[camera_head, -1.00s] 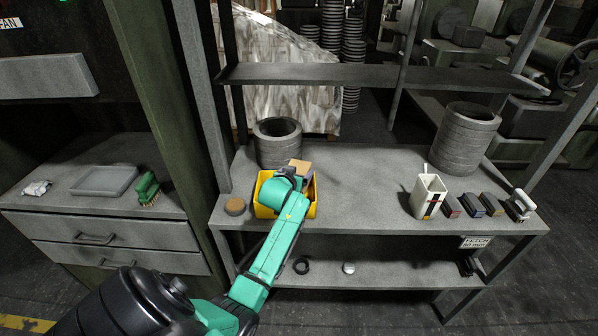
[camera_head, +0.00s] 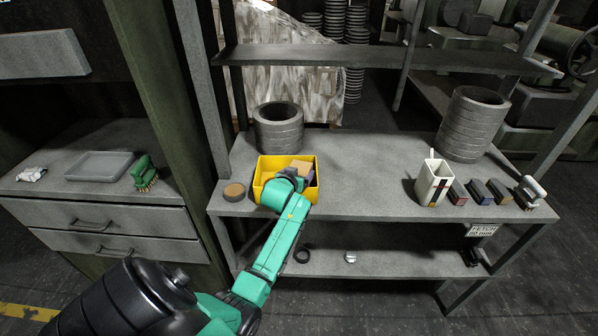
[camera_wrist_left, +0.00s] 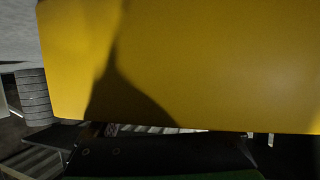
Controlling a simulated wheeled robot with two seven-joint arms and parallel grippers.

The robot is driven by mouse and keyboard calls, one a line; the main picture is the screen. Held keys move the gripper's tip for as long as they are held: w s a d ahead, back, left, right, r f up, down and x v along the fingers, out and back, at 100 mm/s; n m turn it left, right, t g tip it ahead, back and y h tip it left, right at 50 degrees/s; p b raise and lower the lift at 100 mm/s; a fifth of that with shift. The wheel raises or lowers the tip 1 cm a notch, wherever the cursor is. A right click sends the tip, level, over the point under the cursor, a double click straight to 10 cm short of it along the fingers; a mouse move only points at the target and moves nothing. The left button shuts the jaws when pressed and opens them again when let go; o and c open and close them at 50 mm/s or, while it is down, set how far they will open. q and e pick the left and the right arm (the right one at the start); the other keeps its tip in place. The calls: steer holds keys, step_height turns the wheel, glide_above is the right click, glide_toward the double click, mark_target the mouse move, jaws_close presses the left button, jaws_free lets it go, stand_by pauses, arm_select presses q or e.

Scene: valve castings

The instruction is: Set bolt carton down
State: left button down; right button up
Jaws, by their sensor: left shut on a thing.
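The bolt carton, a small tan box (camera_head: 301,165), shows just beyond my left gripper (camera_head: 290,180) in the head view, inside the outline of the yellow bin (camera_head: 264,191). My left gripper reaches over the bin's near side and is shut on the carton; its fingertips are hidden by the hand. A darker box face shows beside it in the bin. Whether the carton touches the bin floor is hidden. In the left wrist view a yellow bin wall (camera_wrist_left: 200,60) fills most of the picture, and the carton is not seen. My right gripper is not in view.
The bin stands on a grey bench (camera_head: 365,185). A round tan disc (camera_head: 234,192) lies left of it and a ribbed grey pot (camera_head: 278,128) stands behind. A white container (camera_head: 434,183) and several small blocks stand at right. The bench middle is clear.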

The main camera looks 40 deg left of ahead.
arm_select(q)
steer(key=shift+r, duration=0.15)
steer(key=shift+f, duration=0.25)
jaws_free()
steer(key=shift+s+d+f, duration=0.1)
steer(key=b+v, duration=0.1)
steer(key=v, duration=1.3)
steer(key=shift+s, duration=0.25)
